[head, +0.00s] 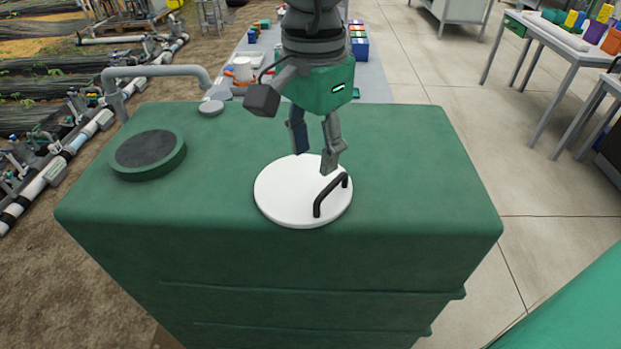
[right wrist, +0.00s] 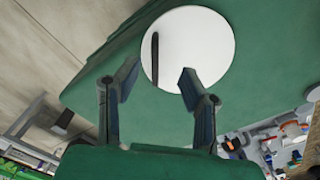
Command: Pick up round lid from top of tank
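The round white lid (head: 293,196) lies flat on top of the green tank (head: 410,170), near its front edge. Its black bar handle (head: 330,195) stands up on the right part of the lid. My right gripper (head: 315,160) hangs over the far edge of the lid, fingers pointing down, open and empty. In the right wrist view the lid (right wrist: 200,50) lies beyond the fingertips. The handle (right wrist: 155,58) there shows between the lines of the two fingers, apart from both. My left gripper is not in view.
A dark-topped round green cap (head: 148,152) sits on the tank's left part. A small grey cap (head: 211,107) and a grey pipe (head: 155,71) are at the back left. A table with bins (head: 375,80) stands behind the tank. The tank top right of the lid is clear.

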